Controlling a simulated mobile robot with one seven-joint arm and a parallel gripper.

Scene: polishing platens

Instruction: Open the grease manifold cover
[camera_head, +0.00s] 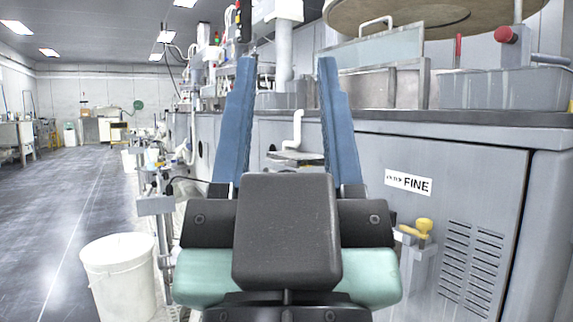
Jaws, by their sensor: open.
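My gripper (287,60) fills the middle of the view, with two long blue fingers spread wide apart and pointing away from me. It is open, and nothing shows held between the fingers. Behind it stands a grey machine cabinet with a panel (470,190) labelled FINE and louvred vents. A yellow knob (424,226) on a grey post stands in front of the panel, right of my gripper. I cannot tell which part is the grease manifold cover. The dark gripper body hides the lower middle of the cabinet.
A white bucket (120,278) stands on the floor at the lower left, beside a grey post with a small box (156,205). A white pipe (298,130) shows between the fingers. A grey tub (500,88) sits on the cabinet top. The floor at left is open.

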